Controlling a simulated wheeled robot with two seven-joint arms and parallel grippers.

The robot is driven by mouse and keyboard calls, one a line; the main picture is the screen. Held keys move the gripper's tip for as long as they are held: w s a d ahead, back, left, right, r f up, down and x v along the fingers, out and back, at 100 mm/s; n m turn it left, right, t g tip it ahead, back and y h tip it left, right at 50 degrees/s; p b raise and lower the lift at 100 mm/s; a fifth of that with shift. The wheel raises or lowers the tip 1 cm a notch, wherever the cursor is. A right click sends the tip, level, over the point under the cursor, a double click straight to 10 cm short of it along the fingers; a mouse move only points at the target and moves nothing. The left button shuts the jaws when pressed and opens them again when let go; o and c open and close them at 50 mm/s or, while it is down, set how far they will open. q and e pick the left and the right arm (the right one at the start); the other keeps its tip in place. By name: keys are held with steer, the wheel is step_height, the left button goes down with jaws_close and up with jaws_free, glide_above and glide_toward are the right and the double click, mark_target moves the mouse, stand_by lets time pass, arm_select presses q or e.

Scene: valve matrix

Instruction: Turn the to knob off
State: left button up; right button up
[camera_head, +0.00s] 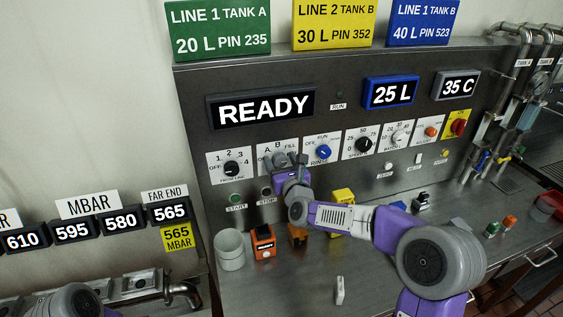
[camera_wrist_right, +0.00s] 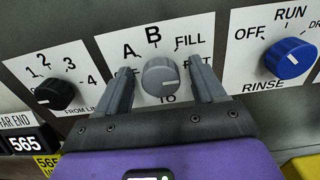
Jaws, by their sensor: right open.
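The TO knob (camera_wrist_right: 160,77) is a round grey knob on a white plate (camera_wrist_right: 153,35) in the right wrist view. Labels A, B and FILL show around it. A label at its left and one at its right are partly hidden by the fingers. A pale mark on the knob points to the right. My right gripper (camera_wrist_right: 160,68) is open, with one finger on each side of the knob; I cannot tell whether they touch it. My left gripper is not in view.
A black FROM LINE knob (camera_wrist_right: 55,94) sits to the left and a blue RINSE knob (camera_wrist_right: 290,58) to the right. START (camera_head: 236,199) and STOP (camera_head: 266,191) buttons lie below. A grey cup (camera_head: 230,250) and an orange device (camera_head: 263,243) stand on the bench.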

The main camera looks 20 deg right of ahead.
steer(key=c, duration=1.1)
steer(key=shift+o, duration=0.2)
steer(key=shift+f+n+b, duration=0.15)
steer(key=shift+n+b, duration=0.75)
steer(key=shift+b, duration=0.35)
steer(key=n+b, duration=0.3)
steer(key=shift+a, duration=0.1)
steer(key=n+b, duration=0.2)
steer(key=n, duration=0.1)
steer(key=shift+a, duration=0.1)
steer(key=n+b, duration=0.1)
steer(key=n, duration=0.4)
steer(key=shift+n+b, duration=0.3)
steer(key=shift+b, duration=0.1)
steer(key=n, duration=0.2)
steer(key=shift+n, duration=0.4)
steer(key=n, duration=0.4)
steer(key=shift+f, duration=0.1)
steer(key=n, duration=0.5)
steer(key=shift+n+p, duration=0.35)
steer(key=shift+n, duration=0.05)
steer(key=n+p, duration=0.1)
steer(key=n, duration=0.4)
steer(key=shift+f, duration=0.15)
steer(key=n, duration=0.2)
steer(key=n+p, duration=0.1)
steer(key=n, duration=0.1)
steer(key=shift+d+n, duration=0.2)
steer(key=shift+n, duration=0.4)
